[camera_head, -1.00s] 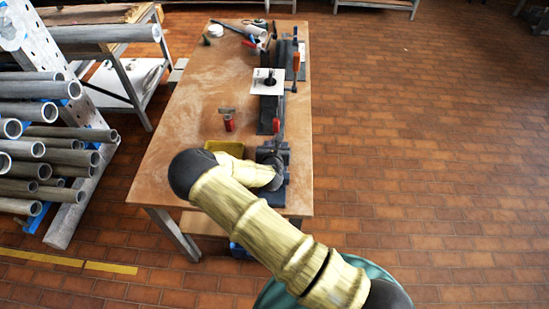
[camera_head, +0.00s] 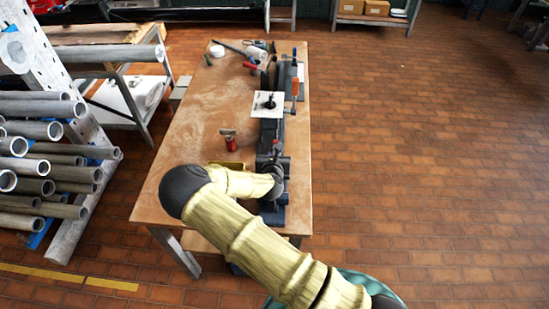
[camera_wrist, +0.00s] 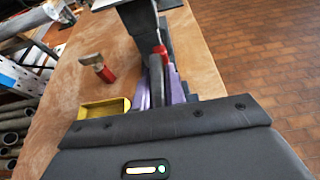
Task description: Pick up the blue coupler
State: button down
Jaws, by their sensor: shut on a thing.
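My gripper (camera_head: 276,178) is over the near right end of the workbench, at the dark fixture. A red-ended handle (camera_wrist: 160,52) stands just beyond the fingers. In the head view my arm hides most of the piece.
A yellow bin (camera_wrist: 103,108) sits close left of my gripper. A white plate (camera_head: 262,112) and an orange clamp (camera_head: 295,88) are on the fixture behind. Pipes (camera_head: 40,110) lie on a rack at left.

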jog(key=shift+r+p, duration=0.45)
jog(key=shift+r, duration=1)
